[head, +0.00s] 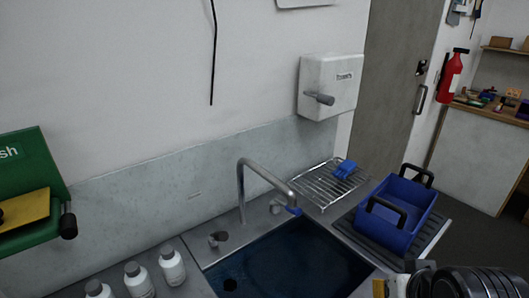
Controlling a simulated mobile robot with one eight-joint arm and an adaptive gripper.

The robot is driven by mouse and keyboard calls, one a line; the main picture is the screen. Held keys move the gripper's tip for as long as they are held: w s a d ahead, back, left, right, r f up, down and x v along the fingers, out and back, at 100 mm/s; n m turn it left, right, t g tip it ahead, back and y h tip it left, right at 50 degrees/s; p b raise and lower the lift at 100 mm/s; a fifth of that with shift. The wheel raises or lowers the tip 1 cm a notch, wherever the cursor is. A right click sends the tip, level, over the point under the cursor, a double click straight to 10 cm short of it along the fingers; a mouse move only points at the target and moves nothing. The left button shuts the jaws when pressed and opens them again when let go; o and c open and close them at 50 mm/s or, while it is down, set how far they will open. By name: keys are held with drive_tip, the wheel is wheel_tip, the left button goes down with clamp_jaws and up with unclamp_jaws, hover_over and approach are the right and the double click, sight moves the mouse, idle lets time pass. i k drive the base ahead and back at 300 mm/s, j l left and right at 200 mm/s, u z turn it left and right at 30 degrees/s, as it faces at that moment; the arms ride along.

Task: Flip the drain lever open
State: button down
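A sink basin (275,262) holding dark blue water is set in the counter. A small grey knob or lever (218,239) stands on its left rim, and a tall curved tap (241,190) rises behind it. A blue-tipped part (293,210) shows by the spout. I cannot tell for sure which of these is the drain lever. A dark round spot (230,284) shows at the basin's near left. My gripper (388,288) appears at the bottom right, cut off by the frame edge, apart from the knob. Its fingers do not show clearly.
White bottles (172,266) stand on the counter left of the sink. A wire rack (325,188) with a blue item (345,168) and a blue crate (402,213) with black handles stand to the right. A white wall box (330,82) with a grey lever hangs above.

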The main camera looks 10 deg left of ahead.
sight(223, 236)
drive_tip(key=k+u, duration=0.25)
drive_tip(key=u, duration=0.25)
drive_tip(key=k+j+u, duration=0.1)
drive_tip(key=u, duration=0.4)
drive_tip(key=k+j, duration=0.05)
drive_tip(key=k, duration=0.05)
